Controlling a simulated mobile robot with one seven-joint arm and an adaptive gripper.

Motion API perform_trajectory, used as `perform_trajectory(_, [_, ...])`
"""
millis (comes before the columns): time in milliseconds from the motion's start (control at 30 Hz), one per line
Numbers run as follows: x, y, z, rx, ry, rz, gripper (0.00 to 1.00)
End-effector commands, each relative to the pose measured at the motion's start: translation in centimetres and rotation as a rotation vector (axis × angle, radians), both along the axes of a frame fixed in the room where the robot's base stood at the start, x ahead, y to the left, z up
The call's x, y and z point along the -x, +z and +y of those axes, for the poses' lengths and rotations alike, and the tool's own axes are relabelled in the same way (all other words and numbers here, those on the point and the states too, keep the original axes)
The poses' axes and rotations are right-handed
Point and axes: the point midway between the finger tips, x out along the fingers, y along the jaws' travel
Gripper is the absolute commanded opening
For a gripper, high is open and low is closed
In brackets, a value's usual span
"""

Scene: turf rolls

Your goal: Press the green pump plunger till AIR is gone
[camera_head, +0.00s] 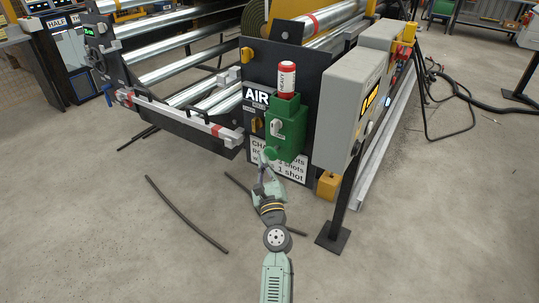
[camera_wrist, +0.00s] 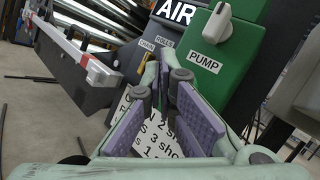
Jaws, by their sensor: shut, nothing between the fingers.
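The green pump (camera_head: 287,137) is a stepped block on the dark end panel of the roller machine, with a red and white cylinder marked HEAVY (camera_head: 287,80) on top. A pale knob (camera_head: 277,127) sits on its front; the knob (camera_wrist: 218,24) and a PUMP label (camera_wrist: 205,58) also show in the wrist view. Which part is the plunger, I cannot tell. The white AIR sign (camera_head: 256,97) is visible left of the pump, also in the wrist view (camera_wrist: 176,11). My gripper (camera_head: 268,156) is shut and empty, just below and in front of the pump; its purple-padded fingers (camera_wrist: 165,80) point towards it.
A grey control box (camera_head: 348,95) on a post stands close right of the pump. Metal rollers and a rail (camera_head: 185,122) extend left. A white instruction sign (camera_head: 262,158) is behind my gripper. Dark rods (camera_head: 187,215) lie on the otherwise open floor.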

Motion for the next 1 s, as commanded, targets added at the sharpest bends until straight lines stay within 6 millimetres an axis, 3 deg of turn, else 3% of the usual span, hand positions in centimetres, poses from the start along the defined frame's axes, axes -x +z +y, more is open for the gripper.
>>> perform_trajectory(267, [0.1, 0.0, 0.2, 0.0, 0.002, 0.0, 0.0])
perform_trajectory(700, [3.4, 0.0, 2.6, 0.0, 0.004, 0.002, 0.0])
perform_trajectory(1000, [4.0, 0.0, 3.1, 0.0, 0.003, 0.0, 0.0])
